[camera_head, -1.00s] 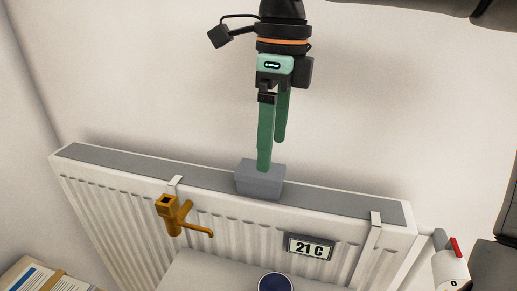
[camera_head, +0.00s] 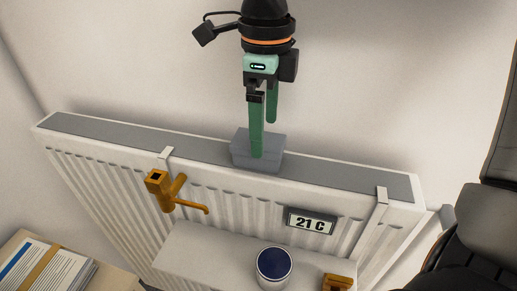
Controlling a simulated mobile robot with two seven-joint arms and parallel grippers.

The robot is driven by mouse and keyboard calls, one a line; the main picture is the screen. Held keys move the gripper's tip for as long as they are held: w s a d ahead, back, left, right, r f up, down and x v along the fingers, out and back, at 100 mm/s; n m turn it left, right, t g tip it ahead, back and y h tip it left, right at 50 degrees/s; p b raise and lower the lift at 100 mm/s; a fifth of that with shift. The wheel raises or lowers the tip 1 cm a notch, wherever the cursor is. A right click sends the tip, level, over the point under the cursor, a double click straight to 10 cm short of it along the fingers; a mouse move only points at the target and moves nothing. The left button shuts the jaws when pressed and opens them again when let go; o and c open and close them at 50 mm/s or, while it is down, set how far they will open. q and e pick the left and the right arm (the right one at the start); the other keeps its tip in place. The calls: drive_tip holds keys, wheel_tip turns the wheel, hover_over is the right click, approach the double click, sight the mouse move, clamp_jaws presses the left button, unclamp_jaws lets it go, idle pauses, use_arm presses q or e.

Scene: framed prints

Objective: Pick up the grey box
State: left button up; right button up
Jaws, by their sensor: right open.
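The grey box (camera_head: 270,158) sits on the grey top of a white radiator, near its middle, in the head view. My right gripper (camera_head: 264,140) comes down from above with its two green fingers apart. The nearer finger overlaps the front of the box in the picture, and the farther finger ends higher, behind it. The gripper is open. I cannot tell whether a finger touches the box. My left gripper is not in view.
The radiator (camera_head: 330,180) stands along a pale wall. An orange tap-like object (camera_head: 164,190) and a "21 C" display (camera_head: 311,222) are at its front. Below are a white ledge (camera_head: 200,255), a dark-topped round container (camera_head: 274,266), and papers (camera_head: 45,265) at lower left.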

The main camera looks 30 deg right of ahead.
drive_tip(key=f, duration=0.4)
drive_tip(key=shift+a+f, duration=0.25)
drive_tip(key=shift+f, duration=0.05)
drive_tip(key=c, duration=1.5)
drive_tip(key=shift+c, duration=0.3)
drive_tip(key=shift+r, duration=0.15)
